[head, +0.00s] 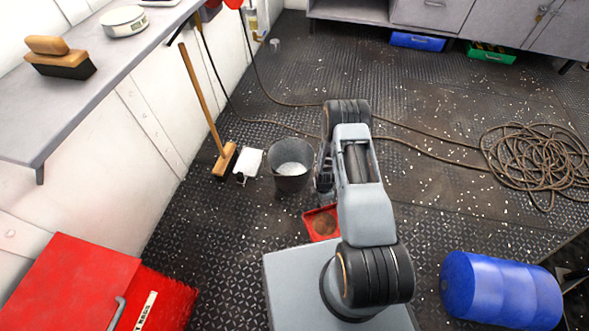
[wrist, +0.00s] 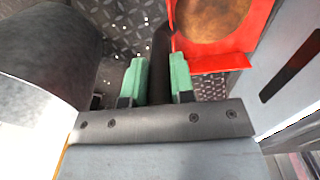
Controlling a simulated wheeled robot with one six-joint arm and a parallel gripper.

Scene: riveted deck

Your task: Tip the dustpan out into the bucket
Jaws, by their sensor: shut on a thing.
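The red dustpan (head: 311,231) holds a round patch of brown dirt (head: 323,223). It is beside my arm, just in front of the bucket in the head view. In the wrist view the dustpan (wrist: 222,63) is at the top right, and its dirt (wrist: 212,14) lies inside. My gripper (wrist: 160,78) has green pads shut on the dustpan's black handle (wrist: 161,60). The grey bucket (head: 290,183) stands upright on the deck, with pale contents showing inside. A grey curved wall, likely the bucket (wrist: 45,55), fills the left of the wrist view. My arm hides most of the gripper in the head view.
A broom (head: 203,105) leans near the bucket, beside a small white object (head: 249,163). A coiled hose (head: 535,160) lies at right, with lines trailing across the deck. A blue barrel (head: 500,290) is front right; a red cabinet (head: 75,285) is front left.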

